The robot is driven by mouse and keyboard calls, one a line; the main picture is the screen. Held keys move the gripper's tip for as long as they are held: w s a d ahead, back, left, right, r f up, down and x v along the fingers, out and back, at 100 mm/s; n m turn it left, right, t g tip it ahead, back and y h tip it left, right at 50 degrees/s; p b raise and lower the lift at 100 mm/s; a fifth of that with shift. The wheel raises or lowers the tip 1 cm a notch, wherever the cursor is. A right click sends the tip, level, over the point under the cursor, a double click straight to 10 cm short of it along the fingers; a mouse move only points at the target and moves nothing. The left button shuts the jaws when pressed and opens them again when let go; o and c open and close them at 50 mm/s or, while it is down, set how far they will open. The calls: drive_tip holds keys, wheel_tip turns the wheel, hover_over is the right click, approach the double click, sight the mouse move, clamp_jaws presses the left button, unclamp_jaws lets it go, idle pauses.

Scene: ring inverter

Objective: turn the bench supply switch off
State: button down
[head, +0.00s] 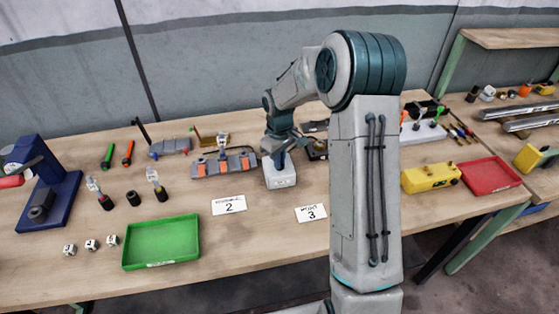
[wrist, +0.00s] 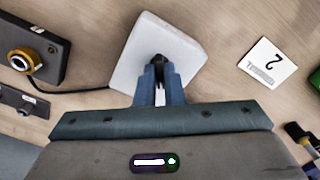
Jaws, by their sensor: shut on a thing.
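The bench supply appears to be the small white box (head: 281,176) on the bench, in the middle of the head view. It also fills the upper middle of the wrist view (wrist: 142,48). My gripper (head: 281,156) points down at the top of this box. In the wrist view my gripper (wrist: 159,72) is shut on a small dark switch lever (wrist: 158,59) on the box. The fingers hide most of the lever, so I cannot tell which way it is set.
A card marked 2 (head: 229,205) and a card marked 3 (head: 311,213) lie in front. A dark unit with a brass ring (wrist: 33,56) stands beside the box, with a black cable (wrist: 75,91) between them. A green tray (head: 161,242) is at front left.

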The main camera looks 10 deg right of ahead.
drive_tip(key=n, duration=0.5)
drive_tip(key=shift+n, duration=0.3)
drive_tip(key=n+p, duration=0.1)
drive_tip(key=n, duration=0.4)
drive_tip(key=shift+n, duration=0.3)
drive_tip(key=c, duration=1.5)
unclamp_jaws()
drive_tip(key=shift+c, duration=0.2)
wheel_tip(320, 180, up, 14)
drive_tip(key=b, duration=0.1)
